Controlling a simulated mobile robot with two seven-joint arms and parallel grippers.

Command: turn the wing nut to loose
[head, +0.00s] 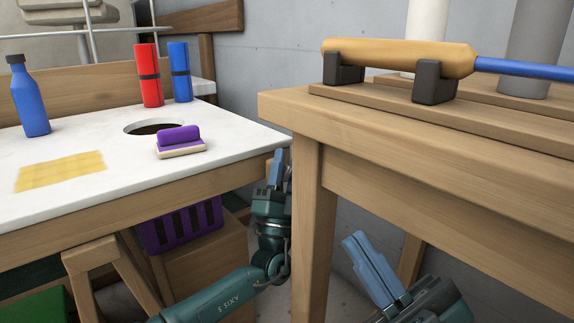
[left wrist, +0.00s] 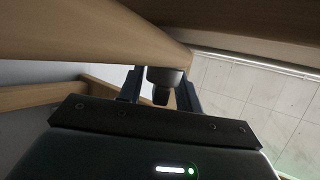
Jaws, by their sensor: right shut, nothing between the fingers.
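No wing nut can be made out for certain. In the left wrist view a grey round piece with a dark end (left wrist: 163,80) shows between my left fingers, by a wooden beam. It may be the wing nut, but its shape is unclear. My left gripper (head: 278,166) points up in the gap between the white-topped table and the wooden bench. It also shows in the left wrist view (left wrist: 161,92), its fingers apart on either side of the grey piece, with no clear contact. My right gripper (head: 366,262) is shut and empty, low beneath the bench's front edge.
The wooden bench (head: 400,130) carries an oar (head: 400,58) in dark holders. The white-topped table (head: 90,175) has a hole, a purple brush (head: 179,138), red (head: 150,75) and blue (head: 180,72) cylinders, a bottle (head: 30,100) and yellow cloth (head: 60,171). A purple crate (head: 180,226) stands below.

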